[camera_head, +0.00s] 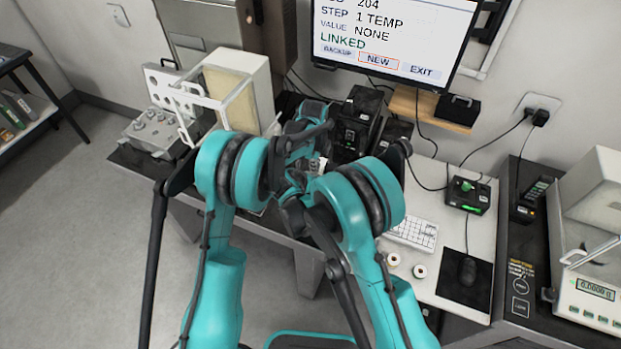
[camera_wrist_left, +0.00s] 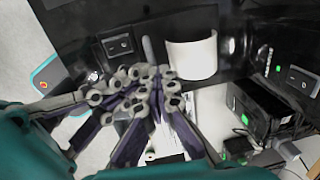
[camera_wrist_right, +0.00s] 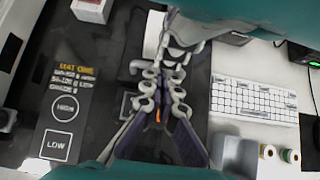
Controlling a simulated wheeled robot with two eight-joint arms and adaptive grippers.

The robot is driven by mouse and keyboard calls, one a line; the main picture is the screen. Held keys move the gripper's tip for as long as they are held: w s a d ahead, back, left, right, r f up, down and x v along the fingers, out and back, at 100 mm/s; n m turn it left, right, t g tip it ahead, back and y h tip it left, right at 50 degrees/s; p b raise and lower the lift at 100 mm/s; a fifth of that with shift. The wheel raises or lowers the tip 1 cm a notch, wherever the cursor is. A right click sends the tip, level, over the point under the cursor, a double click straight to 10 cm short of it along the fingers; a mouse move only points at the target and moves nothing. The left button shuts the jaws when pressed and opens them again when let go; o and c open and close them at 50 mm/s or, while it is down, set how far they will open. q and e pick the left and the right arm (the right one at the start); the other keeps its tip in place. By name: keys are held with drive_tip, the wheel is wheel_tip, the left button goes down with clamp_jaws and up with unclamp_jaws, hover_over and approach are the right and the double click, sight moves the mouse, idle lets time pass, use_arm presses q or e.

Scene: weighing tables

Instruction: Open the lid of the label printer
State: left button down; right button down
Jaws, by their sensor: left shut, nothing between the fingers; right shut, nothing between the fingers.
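The label printer appears to be the dark body (camera_wrist_left: 125,18) filling the top of the left wrist view, with a curved white label or roll (camera_wrist_left: 192,58) at its front. I cannot tell how its lid stands. My left gripper (camera_wrist_left: 152,76) is shut and empty just in front of this body, beside the white piece; I cannot tell if it touches. In the head view the left gripper (camera_head: 303,150) is crowded among my arms, which hide most of the printer. My right gripper (camera_wrist_right: 172,62) is shut and empty over the dark table surface, left of the keyboard (camera_wrist_right: 253,98).
Black boxes (camera_head: 355,125) stand right of my left gripper, below the monitor (camera_head: 395,32). Small rolls (camera_head: 420,271) and a mouse (camera_head: 467,268) lie near the keyboard. Cables hang along the wall.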

use_arm(q)
drive_tip(key=c, duration=1.6)
unclamp_jaws()
drive_tip(key=shift+s+a+f, duration=0.1)
drive_tip(key=shift+s+f, duration=0.05)
drive_tip(key=shift+f, duration=0.05)
drive_tip(key=shift+c, duration=0.2)
use_arm(e)
drive_tip(key=shift+w+d+r, duration=0.15)
drive_tip(key=shift+w+r, duration=0.05)
drive_tip(key=shift+w, duration=0.15)
use_arm(q)
drive_tip(key=shift+r, duration=0.15)
